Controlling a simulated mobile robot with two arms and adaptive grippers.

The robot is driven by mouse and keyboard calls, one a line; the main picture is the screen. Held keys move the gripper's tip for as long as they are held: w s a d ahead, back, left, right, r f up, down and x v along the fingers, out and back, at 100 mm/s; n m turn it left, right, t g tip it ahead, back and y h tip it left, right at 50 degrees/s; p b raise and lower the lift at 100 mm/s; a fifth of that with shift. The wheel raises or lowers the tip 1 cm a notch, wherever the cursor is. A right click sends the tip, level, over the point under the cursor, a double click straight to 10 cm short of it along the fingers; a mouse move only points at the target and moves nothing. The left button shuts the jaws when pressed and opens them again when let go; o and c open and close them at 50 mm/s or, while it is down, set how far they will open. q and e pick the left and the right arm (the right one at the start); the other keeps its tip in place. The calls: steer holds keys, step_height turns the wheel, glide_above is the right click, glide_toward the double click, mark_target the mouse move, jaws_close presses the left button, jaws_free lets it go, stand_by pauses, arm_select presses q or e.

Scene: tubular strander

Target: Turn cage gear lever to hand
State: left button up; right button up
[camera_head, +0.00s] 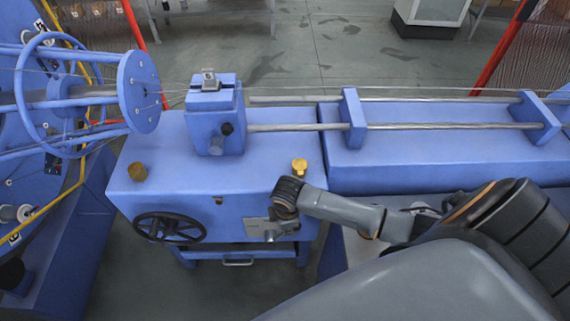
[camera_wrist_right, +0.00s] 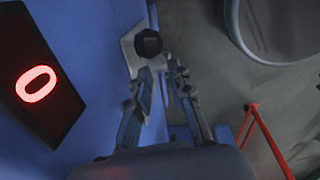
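In the right wrist view a dark round knob (camera_wrist_right: 148,43), which looks like the end of the cage gear lever, stands in front of a pale plate (camera_wrist_right: 129,52) on the blue machine side. My right gripper (camera_wrist_right: 162,70) is open, its two fingers apart and pointing at the knob. The knob is just beyond the fingertips, nearer the left finger; I cannot tell whether they touch. In the head view my right gripper (camera_head: 270,233) is at the front of the blue machine table (camera_head: 240,178), over a grey plate (camera_head: 254,226). The lever is hidden there. My left gripper is not in view.
A black handwheel (camera_head: 170,229) is left of my right gripper. A dark panel with a red glowing 0 (camera_wrist_right: 38,84) is left in the wrist view. A red rail (camera_wrist_right: 262,135) is lower right.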

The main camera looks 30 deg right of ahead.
steer(key=f, duration=0.4)
steer(key=shift+w+d, duration=0.3)
steer(key=shift+d, duration=0.05)
step_height(320, 180, down, 3)
steer(key=shift+w+r+b, duration=0.1)
steer(key=shift+b, duration=0.3)
steer(key=shift+w+f, duration=0.1)
steer(key=shift+f, duration=0.25)
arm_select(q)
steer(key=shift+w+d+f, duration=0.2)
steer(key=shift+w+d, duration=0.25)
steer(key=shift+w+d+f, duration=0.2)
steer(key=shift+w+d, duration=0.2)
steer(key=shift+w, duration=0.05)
arm_select(e)
jaws_close()
